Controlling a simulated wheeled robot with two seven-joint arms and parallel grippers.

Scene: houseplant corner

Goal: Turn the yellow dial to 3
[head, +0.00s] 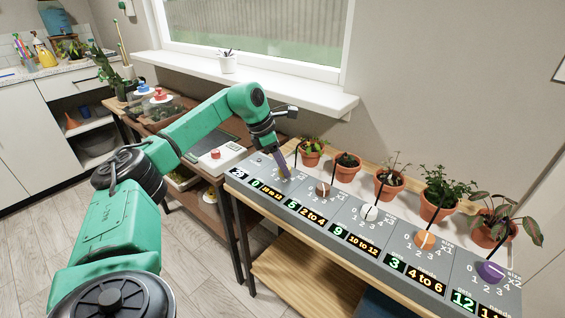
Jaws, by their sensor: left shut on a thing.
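My left gripper (284,172) points down at the leftmost panel of the grey console (338,217). It is shut on the dial there, and the fingers hide that dial's colour and pointer. No plainly yellow dial shows. The other dials, from left to right, are a brown dial (323,189), a white dial (369,212), an orange dial (425,240) and a purple dial (490,271). Each has numbers printed around it. The leftmost green display (255,184) reads 0. My right gripper is out of view.
Potted plants stand in a row behind the console, such as a leafy one (437,207) and a red-green one (491,236). Thin black posts rise between pots and dials. A white device with a red knob (215,154) lies left of the console. A white sill (250,82) runs behind.

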